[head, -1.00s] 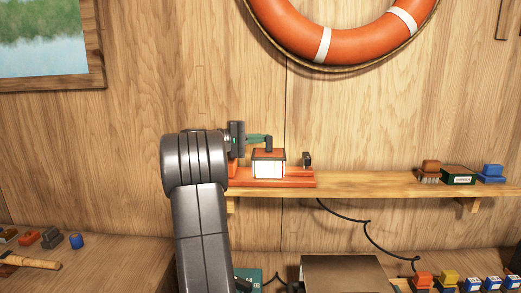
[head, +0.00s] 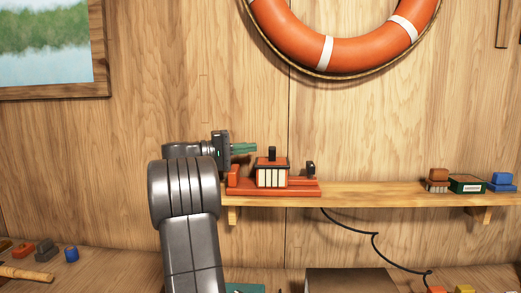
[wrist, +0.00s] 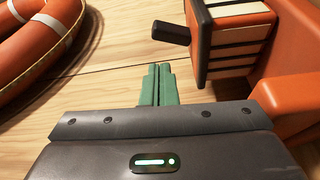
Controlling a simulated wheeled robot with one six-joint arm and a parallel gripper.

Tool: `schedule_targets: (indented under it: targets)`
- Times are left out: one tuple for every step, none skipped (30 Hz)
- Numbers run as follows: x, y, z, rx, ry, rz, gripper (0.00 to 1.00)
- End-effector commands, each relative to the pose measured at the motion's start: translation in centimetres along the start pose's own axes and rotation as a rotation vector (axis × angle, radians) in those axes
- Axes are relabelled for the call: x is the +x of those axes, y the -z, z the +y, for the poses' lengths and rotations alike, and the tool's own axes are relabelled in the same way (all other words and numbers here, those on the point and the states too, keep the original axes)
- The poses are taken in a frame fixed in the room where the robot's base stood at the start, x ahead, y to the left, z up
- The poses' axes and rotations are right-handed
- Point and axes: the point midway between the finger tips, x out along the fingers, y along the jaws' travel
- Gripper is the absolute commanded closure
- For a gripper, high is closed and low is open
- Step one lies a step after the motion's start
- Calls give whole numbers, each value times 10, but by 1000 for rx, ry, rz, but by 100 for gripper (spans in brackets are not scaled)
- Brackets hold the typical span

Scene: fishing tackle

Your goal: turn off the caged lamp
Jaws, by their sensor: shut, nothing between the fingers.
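The caged lamp (head: 271,178) stands on an orange-red base on the wall shelf. Its panes look dull cream behind dark bars, with no glow. A dark knob (head: 272,154) sticks up from its roof. My gripper (head: 244,148) has green fingers, shut and empty, just left of the knob and apart from it. In the wrist view the shut fingers (wrist: 155,86) point at the plank wall, with the lamp (wrist: 238,42) to their right and the knob (wrist: 171,32) beyond their tips.
The wooden shelf (head: 370,193) carries a brown brush (head: 437,181), a green box (head: 466,184) and a blue item (head: 502,182) at right. A life ring (head: 330,50) hangs above. A black cable (head: 375,245) hangs below the shelf.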

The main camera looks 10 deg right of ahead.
Motion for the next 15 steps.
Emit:
schedule_targets:
  targets:
    - [-15, 1, -2, 1, 1, 4, 100]
    - [-22, 1, -1, 1, 1, 5, 100]
    - [-31, 1, -1, 2, 0, 4, 100]
    - [-38, 0, -1, 2, 1, 4, 100]
    - [-44, 1, -1, 2, 0, 4, 100]
    - [-52, 1, -1, 1, 0, 3, 100]
    - [-58, 1, -1, 2, 0, 3, 100]
    - [-63, 0, -1, 2, 0, 3, 100]
    - [-69, 0, -1, 2, 0, 2, 100]
    - [-72, 0, 0, 3, 0, 2, 100]
    - [-76, 0, 0, 2, 0, 2, 100]
    - [-80, 0, 0, 2, -1, 1, 100]
    - [-82, 0, 0, 2, -1, 0, 100]
    - [-84, 0, 0, 2, -1, 0, 100]
    - [-86, 0, 0, 2, -1, 0, 100]
